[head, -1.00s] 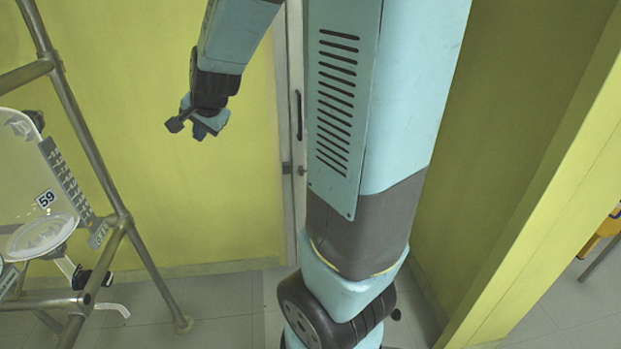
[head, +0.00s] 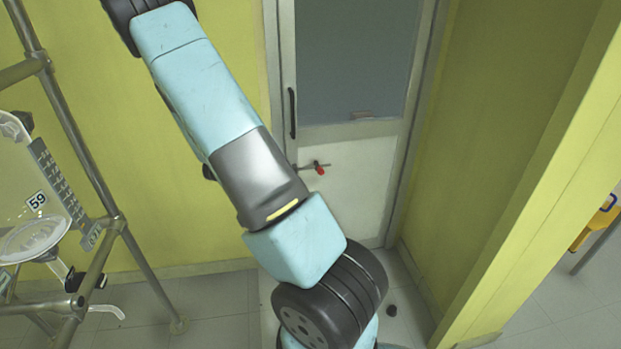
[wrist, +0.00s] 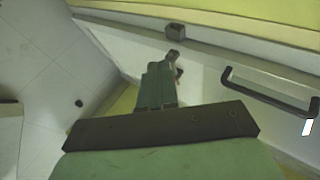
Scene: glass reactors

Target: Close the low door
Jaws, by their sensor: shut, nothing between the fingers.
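The door (head: 350,130) stands beyond my arm in the head view, with a grey glass pane above and a white panel below. A dark upright handle (head: 291,113) is near its left edge; it also shows in the wrist view (wrist: 270,92). Below it is a lock lever with a red part (head: 319,169). I cannot tell whether the door is fully shut or ajar. My gripper (wrist: 160,68) shows in the wrist view, shut and empty, its tips near the lock lever (wrist: 175,58); contact cannot be told. My gripper does not show clearly in the head view.
A metal frame (head: 90,170) with glassware stands at the left. Yellow walls flank the door on both sides. A small black stop (head: 391,310) is on the tiled floor, also in the wrist view (wrist: 78,103). A grey block (wrist: 175,30) is on the door frame.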

